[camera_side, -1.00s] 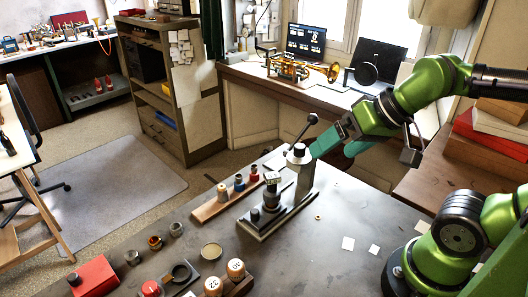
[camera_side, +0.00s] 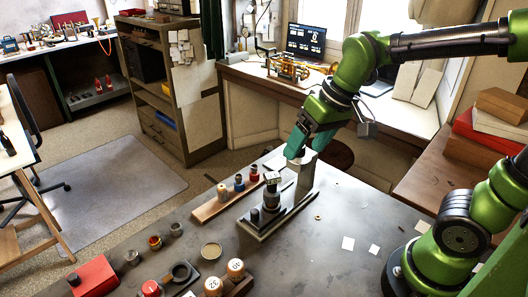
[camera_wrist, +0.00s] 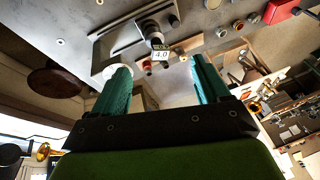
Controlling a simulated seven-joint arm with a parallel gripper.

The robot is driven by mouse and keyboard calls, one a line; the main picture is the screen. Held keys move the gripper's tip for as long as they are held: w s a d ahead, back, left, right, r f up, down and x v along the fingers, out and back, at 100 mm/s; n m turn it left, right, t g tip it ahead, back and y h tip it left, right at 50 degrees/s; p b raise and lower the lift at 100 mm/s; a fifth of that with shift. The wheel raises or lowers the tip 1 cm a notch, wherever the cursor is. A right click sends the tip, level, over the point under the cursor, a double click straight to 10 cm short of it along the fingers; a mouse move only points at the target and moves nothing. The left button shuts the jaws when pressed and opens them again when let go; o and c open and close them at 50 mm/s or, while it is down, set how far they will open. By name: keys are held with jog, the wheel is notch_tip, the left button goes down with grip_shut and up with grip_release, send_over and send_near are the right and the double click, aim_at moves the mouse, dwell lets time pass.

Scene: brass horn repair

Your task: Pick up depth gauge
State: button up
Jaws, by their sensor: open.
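The likely depth gauge (camera_side: 272,180), a dark cylinder with a small white readout, stands upright on the dark base of a bench stand (camera_side: 305,183). In the wrist view its readout (camera_wrist: 161,54) shows 4.0, between and beyond my fingers. My gripper (camera_side: 298,150) has green fingers, points down and is open. It is above and to the right of the gauge, over the top of the stand's grey column, apart from the gauge.
A wooden rack with several small coloured pieces (camera_side: 226,201) lies left of the stand. A red box (camera_side: 94,277), a round brass dish (camera_side: 211,251) and numbered wooden-topped pieces (camera_side: 236,268) are toward the front. Paper squares (camera_side: 348,243) lie on the open bench to the right.

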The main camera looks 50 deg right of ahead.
aim_at(272, 187)
jog(key=w+a+n+g+h, duration=0.1)
jog(key=w+n+g+h, duration=0.1)
jog(key=w+n+g, duration=0.45)
jog(key=f, duration=0.3)
jog(key=w+f+t, duration=0.1)
jog(key=f, duration=0.2)
jog(key=f+m+t, duration=0.1)
jog(key=f, duration=0.3)
jog(key=shift+w+a+f+t, duration=0.1)
jog(key=shift+w+t, duration=0.15)
jog(key=shift+w, duration=0.05)
jog(key=shift+w+f, duration=0.15)
jog(key=shift+f, duration=3.05)
jog(key=c, duration=1.3)
jog(key=shift+r, duration=0.2)
